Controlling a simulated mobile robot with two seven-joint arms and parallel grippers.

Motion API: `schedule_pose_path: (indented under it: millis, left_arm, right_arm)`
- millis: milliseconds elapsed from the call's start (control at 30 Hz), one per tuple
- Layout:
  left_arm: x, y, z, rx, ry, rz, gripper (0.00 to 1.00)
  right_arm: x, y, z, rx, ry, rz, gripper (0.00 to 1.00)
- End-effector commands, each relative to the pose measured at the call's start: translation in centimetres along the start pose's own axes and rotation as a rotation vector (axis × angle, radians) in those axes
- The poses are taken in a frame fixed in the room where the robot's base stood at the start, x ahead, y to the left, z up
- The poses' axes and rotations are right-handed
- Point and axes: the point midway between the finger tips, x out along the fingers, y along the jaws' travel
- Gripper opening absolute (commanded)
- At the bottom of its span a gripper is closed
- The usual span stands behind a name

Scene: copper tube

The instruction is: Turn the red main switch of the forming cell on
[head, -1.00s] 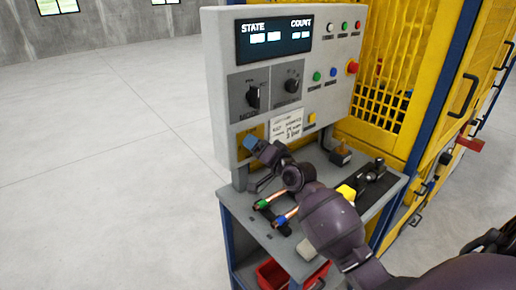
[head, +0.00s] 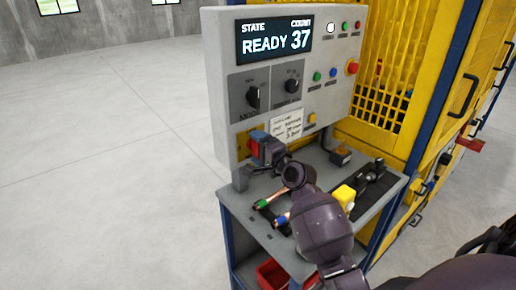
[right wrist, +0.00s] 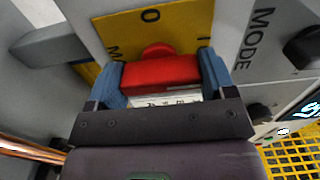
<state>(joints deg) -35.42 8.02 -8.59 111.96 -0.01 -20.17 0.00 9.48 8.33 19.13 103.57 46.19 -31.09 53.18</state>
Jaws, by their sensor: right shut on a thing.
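The red main switch (right wrist: 160,70) sits on a yellow plate (right wrist: 130,30) marked O and I at the lower left of the grey control panel (head: 225,80). In the right wrist view its red handle lies between the two blue fingers of my right gripper (right wrist: 162,80), which is shut on it. In the head view the right gripper (head: 257,148) is at the yellow plate and mostly covers the switch. The display (head: 275,38) reads READY 37, and a white lamp (head: 331,27) is lit. My left gripper is not in view.
Below the panel is a grey bench (head: 315,270) with copper tubes (head: 275,197), a yellow block (head: 343,196) and a black fixture (head: 372,180). A red bin (head: 272,275) is underneath. The yellow caged cell (head: 400,60) stands right. Open floor lies left.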

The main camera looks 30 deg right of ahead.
Motion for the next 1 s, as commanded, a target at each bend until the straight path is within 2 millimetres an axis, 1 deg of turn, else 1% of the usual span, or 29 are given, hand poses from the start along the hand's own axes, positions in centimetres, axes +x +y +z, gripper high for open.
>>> schedule_pose_path:
  millis: [533,567,700,1000]
  left_arm:
    - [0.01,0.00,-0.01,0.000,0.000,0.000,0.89]
    - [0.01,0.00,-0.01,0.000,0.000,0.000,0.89]
    - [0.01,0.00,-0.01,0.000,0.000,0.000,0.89]
    - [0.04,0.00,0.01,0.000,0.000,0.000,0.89]
  right_arm:
    - [-0.01,-0.08,-0.10,0.027,0.002,-0.002,0.53]
    - [-0.02,-0.08,-0.10,0.027,0.002,-0.002,0.78]
    - [-0.01,-0.06,-0.07,0.026,0.002,-0.001,1.00]
    - [-0.29,0.00,-0.05,0.025,0.001,-0.001,1.00]
